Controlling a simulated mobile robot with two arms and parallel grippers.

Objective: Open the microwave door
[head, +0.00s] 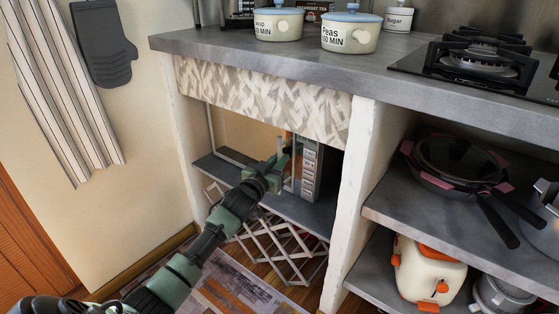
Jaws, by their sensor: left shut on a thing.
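The microwave (310,168) stands on a shelf in the compartment under the counter. Its light grey control panel with buttons faces out, and much of its body is hidden by the patterned valance and my arm. My left gripper (284,160) reaches in from the lower left and is shut at the upright door handle (296,160), just left of the panel. The door's pale frame seems to show left of the gripper. I cannot tell how far the door stands open. My right gripper is out of view.
The patterned valance (260,98) hangs above the opening. A white post (348,190) bounds it on the right. A white lattice (285,245) stands below the shelf. Pans (455,160) and a cream toaster (428,272) sit on the right shelves.

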